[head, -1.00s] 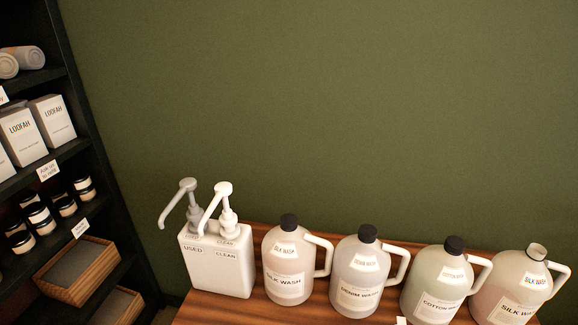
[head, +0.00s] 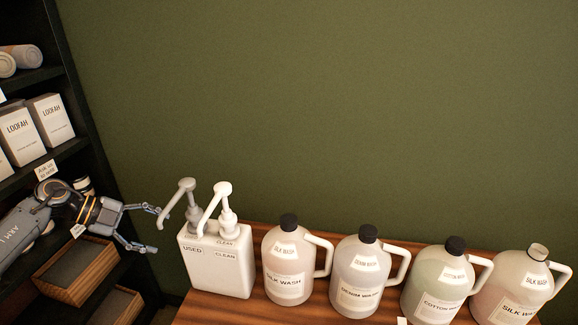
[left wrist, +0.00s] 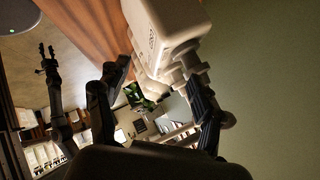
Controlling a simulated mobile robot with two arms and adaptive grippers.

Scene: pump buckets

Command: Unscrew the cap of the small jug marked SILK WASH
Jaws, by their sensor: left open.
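A jug marked SILK WASH (head: 288,262) with a black cap (head: 288,220) stands upright on the wooden top, just right of the pump holder. A second jug marked SILK WASH (head: 515,285) stands at the far right; its neck (head: 537,252) is pale, without a black cap. My left gripper (head: 154,229) is open and empty, left of the pump holder and apart from both jugs. In the left wrist view its fingers (left wrist: 158,75) are spread, with the white pump holder beyond. A dark arm with a small two-pronged end (left wrist: 46,50), apparently my right gripper, shows there.
The white pump holder (head: 215,265), marked USED and CLEAN, carries two pumps between my left gripper and the jugs. DENIM WASH (head: 358,270) and COTTON WASH (head: 436,285) jugs stand between the SILK WASH jugs. A dark shelf (head: 85,135) is at left.

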